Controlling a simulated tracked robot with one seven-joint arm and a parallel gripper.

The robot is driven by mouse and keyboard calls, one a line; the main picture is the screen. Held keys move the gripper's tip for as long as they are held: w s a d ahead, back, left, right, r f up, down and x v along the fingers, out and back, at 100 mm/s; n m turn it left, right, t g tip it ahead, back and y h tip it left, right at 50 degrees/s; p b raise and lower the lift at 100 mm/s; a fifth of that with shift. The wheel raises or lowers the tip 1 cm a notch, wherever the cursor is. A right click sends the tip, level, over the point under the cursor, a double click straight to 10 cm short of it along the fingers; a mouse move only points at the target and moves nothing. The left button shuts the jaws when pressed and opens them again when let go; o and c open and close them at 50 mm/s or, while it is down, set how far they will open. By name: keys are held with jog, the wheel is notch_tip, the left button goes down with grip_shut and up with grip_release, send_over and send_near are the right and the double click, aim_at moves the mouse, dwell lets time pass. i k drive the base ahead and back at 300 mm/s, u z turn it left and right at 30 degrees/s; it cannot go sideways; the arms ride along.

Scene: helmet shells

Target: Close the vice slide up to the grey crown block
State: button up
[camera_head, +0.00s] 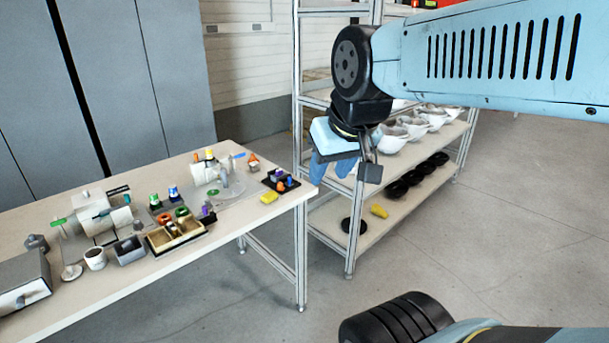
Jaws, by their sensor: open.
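A vice-like fixture (100,218) with pale grey blocks, a green-ended part and a dark bar stands at the left of the table. A light grey block (88,199) shows at its back; I cannot tell whether this is the crown block. The slide and any gap beside it are too small to make out. A second pale fixture (224,180) stands farther right on a grey plate. My gripper (331,178) is open and appears empty. It hangs in the air right of the table's right end, well apart from both fixtures.
On the table (130,295) are a divided wooden tray (175,234), a grey bin (130,250), a white cup (95,259), a grey box (22,281) and a yellow block (269,198). A shelf rack (345,235) holding white and black shells stands behind my gripper.

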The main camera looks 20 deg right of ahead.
aim_at(287, 179)
jog(key=z, duration=0.2)
jog(key=k, duration=1.1)
jog(key=z, duration=0.6)
jog(key=i, duration=1.7)
jog(key=u, duration=0.35)
